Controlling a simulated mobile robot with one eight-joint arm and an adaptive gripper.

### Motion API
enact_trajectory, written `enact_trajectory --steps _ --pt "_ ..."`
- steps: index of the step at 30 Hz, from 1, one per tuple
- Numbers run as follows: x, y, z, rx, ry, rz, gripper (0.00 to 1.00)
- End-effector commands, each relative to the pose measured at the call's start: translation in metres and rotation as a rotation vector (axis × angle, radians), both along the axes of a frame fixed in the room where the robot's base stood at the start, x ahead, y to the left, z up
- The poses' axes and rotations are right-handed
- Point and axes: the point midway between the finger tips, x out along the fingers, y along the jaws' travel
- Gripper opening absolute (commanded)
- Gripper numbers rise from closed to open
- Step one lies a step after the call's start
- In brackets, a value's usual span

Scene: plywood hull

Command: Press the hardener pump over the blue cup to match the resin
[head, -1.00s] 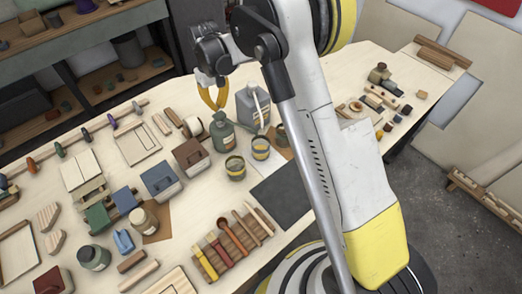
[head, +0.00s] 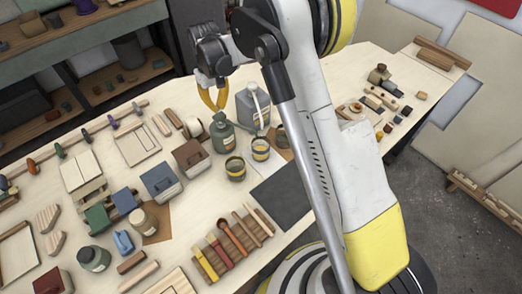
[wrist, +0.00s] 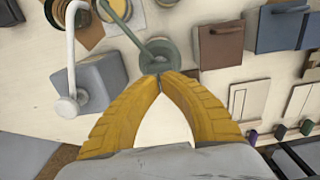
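The green bottle with a pump head (head: 222,132) stands upright on the bench. I take it as the hardener; no label is readable. In the wrist view its pump (wrist: 158,50) has a spout reaching toward a yellow-banded cup (wrist: 122,12). The grey jug (head: 252,105) with a white pump stands behind and right of it. Two dark, yellow-banded cups stand in front, a left one (head: 235,170) and a right one (head: 261,150); I cannot tell which is blue. My gripper (head: 214,107) has its yellow fingertips together, empty, close to the green pump; contact cannot be told.
A brown box (head: 191,158) and a blue box (head: 161,181) stand left of the bottle. A dark mat (head: 283,197) lies at the front edge. Brushes lie on a slatted wooden rack (head: 234,247). My arm hides part of the bench on the right.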

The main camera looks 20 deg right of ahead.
Motion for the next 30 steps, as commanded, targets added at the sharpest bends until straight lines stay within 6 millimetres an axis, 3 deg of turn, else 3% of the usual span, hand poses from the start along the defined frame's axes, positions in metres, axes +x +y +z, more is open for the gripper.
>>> enact_trajectory --steps 30 --pt "0.0 0.0 -0.029 0.0 0.0 0.0 0.0"
